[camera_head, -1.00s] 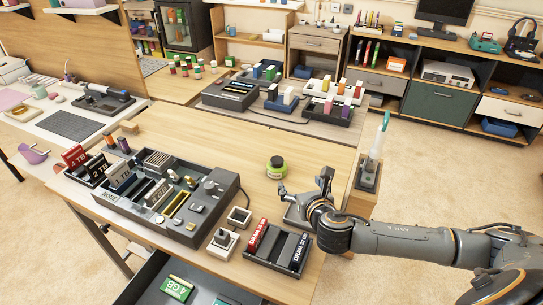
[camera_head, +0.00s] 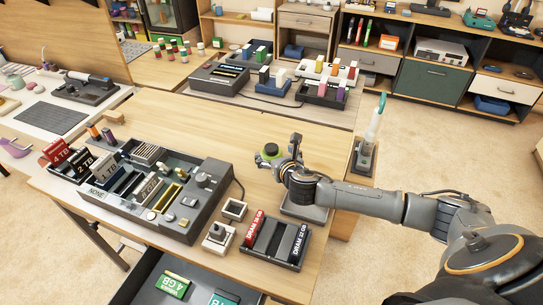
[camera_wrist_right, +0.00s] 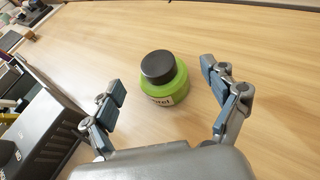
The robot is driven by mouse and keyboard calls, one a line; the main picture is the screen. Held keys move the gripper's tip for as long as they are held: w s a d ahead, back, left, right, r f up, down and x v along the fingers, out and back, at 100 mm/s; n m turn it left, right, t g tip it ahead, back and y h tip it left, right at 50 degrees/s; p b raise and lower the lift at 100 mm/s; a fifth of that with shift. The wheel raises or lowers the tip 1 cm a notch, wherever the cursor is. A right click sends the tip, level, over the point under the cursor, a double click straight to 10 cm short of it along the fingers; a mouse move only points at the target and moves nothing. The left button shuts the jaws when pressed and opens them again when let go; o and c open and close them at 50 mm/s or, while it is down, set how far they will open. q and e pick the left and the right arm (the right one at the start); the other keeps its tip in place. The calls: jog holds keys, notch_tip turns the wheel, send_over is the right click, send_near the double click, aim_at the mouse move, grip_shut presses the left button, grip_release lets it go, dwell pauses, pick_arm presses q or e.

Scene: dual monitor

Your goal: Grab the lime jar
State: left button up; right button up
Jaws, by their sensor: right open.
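The lime jar (camera_wrist_right: 168,90) is a round green jar with a black lid and a label, upright on the wooden table. In the right wrist view it stands between and just beyond the open fingers of my right gripper (camera_wrist_right: 168,98), with gaps on both sides. In the head view the jar (camera_head: 268,154) is partly hidden by my right gripper (camera_head: 277,162), which is low over the table with its arm coming from the right. My right gripper is open and empty. My left gripper is not in view.
A dark component tray (camera_head: 205,200) lies left of the jar. A DRAM holder (camera_head: 273,240) and small square pieces (camera_head: 235,209) sit nearer the front edge. A soldering-type tool in a stand (camera_head: 365,155) is at the right. The tabletop (camera_head: 190,125) behind the jar is clear.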

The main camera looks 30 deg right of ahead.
aim_at(274, 151)
jog(key=x, duration=0.3)
jog(key=shift+a, duration=0.1)
jog(key=shift+w+f, duration=0.1)
jog(key=shift+w, duration=0.3)
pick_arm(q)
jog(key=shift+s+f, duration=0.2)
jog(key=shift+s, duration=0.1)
pick_arm(e)
jog(key=c, duration=1.3)
jog(key=shift+o, duration=0.2)
